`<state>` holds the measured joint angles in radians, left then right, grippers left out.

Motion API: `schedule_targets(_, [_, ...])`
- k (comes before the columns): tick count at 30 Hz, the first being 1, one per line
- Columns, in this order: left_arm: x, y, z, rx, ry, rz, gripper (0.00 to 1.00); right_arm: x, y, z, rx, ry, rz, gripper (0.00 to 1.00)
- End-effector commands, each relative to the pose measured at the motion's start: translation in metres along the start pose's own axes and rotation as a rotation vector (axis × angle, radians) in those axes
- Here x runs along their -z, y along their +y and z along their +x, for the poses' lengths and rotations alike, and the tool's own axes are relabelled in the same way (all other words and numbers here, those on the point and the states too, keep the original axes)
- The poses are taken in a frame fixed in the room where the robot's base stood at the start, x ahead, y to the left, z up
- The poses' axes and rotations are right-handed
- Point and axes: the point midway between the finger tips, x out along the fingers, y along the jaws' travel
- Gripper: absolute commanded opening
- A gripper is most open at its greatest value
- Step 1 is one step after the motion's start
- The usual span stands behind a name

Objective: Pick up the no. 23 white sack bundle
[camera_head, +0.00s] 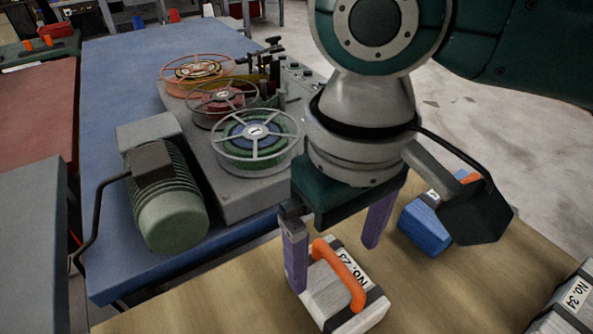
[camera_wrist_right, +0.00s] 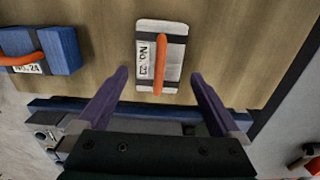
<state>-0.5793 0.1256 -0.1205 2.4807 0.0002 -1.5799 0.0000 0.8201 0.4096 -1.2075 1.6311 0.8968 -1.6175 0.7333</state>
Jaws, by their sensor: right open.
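The no. 23 white sack bundle (camera_head: 325,292) lies on the wooden table top in the head view, with dark bands, an orange handle and a white label. It also shows in the right wrist view (camera_wrist_right: 147,80), beyond the fingertips. My right gripper (camera_head: 334,264) is open and empty, with its purple fingers pointing down at the bundle. In the wrist view the fingertips (camera_wrist_right: 159,75) stand to the left and right of the bundle's near end, with gaps on both sides. Whether the tips are level with the bundle is unclear. My left gripper is out of view.
A blue bundle (camera_head: 425,238) with an orange handle lies to the right, partly hidden by my arm; its label reads No. 24 in the wrist view (camera_wrist_right: 63,48). A No. 34 bundle (camera_head: 562,316) is at the right edge. A machine with reels (camera_head: 240,190) stands on a blue bench.

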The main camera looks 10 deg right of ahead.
Motion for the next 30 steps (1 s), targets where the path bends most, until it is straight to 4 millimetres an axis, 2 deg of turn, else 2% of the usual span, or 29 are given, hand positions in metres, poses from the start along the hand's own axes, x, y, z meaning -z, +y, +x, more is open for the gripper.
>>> schedule_targets(1, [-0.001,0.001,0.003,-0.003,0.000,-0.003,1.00,-0.001,0.000,0.008,0.000,-0.002,-0.001,1.00])
schedule_targets(5, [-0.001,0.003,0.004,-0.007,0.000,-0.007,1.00,-0.001,0.000,0.018,0.000,0.000,-0.002,1.00])
schedule_targets(15, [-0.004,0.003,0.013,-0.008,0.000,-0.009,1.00,-0.004,0.001,0.065,0.001,0.001,-0.003,1.00])
schedule_targets(23, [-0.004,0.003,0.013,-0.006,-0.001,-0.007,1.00,-0.004,0.001,0.068,0.002,0.003,-0.004,1.00])
schedule_targets(30, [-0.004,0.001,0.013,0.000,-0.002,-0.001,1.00,-0.004,0.001,0.067,0.001,0.003,-0.004,0.75])
